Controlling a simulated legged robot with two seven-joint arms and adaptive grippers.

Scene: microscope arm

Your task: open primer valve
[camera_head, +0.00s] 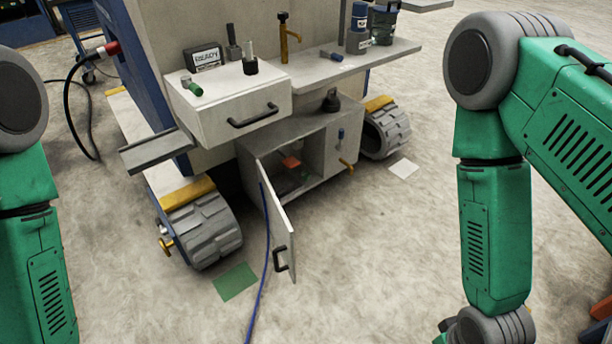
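No label marks the primer valve, so I cannot tell which fitting it is. A small brass tap (346,165) with a blue handle (341,134) sits on the right side of the open lower cabinet. A taller brass tap (287,38) stands upright behind the white drawer. A yellow valve fitting (165,245) sticks out low at the left, beside the front wheel. My green left arm stands at the left edge and my green right arm at the right.
The white drawer (222,112) juts out, and the cabinet door (279,240) hangs open towards me. A blue hose (265,265) runs down past the door. A green sheet (236,282) and a white sheet (403,169) lie on the floor. The floor between my arms is mostly clear.

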